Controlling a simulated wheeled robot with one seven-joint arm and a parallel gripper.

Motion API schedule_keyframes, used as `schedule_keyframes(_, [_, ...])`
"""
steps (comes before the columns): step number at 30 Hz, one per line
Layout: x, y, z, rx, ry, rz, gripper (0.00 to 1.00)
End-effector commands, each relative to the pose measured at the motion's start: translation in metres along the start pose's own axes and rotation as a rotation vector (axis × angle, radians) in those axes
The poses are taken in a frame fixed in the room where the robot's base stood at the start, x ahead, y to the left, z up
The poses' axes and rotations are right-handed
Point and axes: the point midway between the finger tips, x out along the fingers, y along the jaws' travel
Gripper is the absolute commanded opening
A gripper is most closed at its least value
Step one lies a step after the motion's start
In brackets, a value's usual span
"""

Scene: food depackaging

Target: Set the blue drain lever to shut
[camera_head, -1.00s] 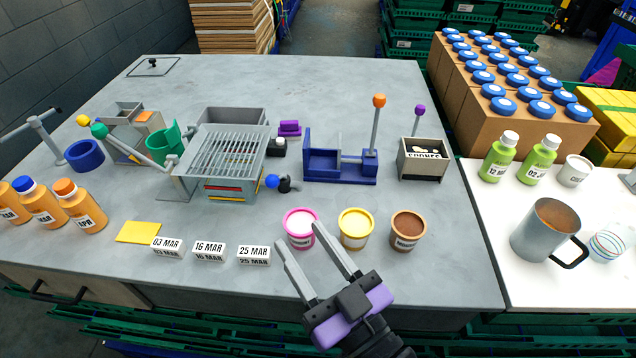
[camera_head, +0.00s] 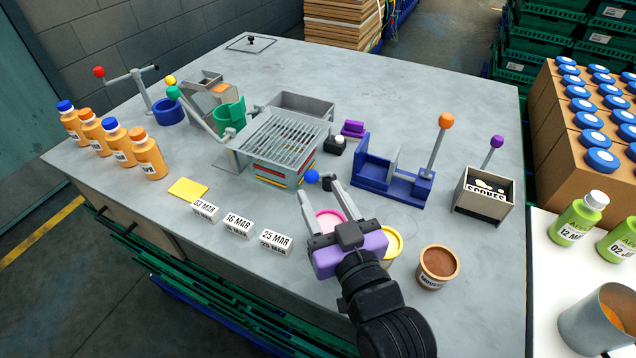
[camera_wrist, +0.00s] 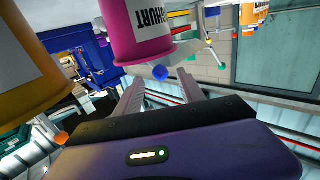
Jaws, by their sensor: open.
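The blue drain lever shows as a blue ball knob (camera_head: 312,176) beside a small dark fitting (camera_head: 327,184), at the front right corner of the grey slatted rack. In the wrist view the blue knob (camera_wrist: 160,73) appears just beyond my fingertips, roughly between them. My gripper (camera_head: 317,187) is open and empty, its fingers pointing at the lever from the front. I cannot tell whether they touch the knob. The lever's arm is mostly hidden, so its setting is unclear.
A pink pot (camera_head: 329,221) and a yellow pot (camera_head: 394,243) are partly hidden by my gripper and close to it. A brown pot (camera_head: 438,266) stands to the right. White date blocks (camera_head: 238,227) lie left. A blue press (camera_head: 385,182) stands behind right.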

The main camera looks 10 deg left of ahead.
Motion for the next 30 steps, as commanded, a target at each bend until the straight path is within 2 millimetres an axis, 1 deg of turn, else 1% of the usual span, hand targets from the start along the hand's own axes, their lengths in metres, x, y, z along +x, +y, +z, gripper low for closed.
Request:
schedule_keyframes(1, [0.008, 0.000, -0.002, 0.000, 0.001, -0.001, 0.46])
schedule_keyframes(3, [0.017, 0.000, -0.001, 0.000, 0.000, -0.001, 0.46])
schedule_keyframes(6, [0.025, 0.000, -0.001, 0.000, 0.000, 0.000, 0.46])
schedule_keyframes(10, [0.030, 0.000, 0.000, 0.000, 0.000, 0.000, 0.46])
schedule_keyframes(17, [0.031, 0.000, 0.000, 0.000, 0.000, 0.000, 0.46])
schedule_keyframes(20, [0.031, 0.000, 0.000, 0.000, 0.000, 0.000, 0.29])
schedule_keyframes(24, [0.031, 0.000, 0.000, 0.000, 0.000, 0.000, 0.01])
schedule_keyframes(25, [0.031, 0.000, 0.000, 0.000, 0.000, 0.000, 0.00])
schedule_keyframes(30, [0.030, 0.000, 0.000, 0.000, 0.000, 0.000, 0.00])
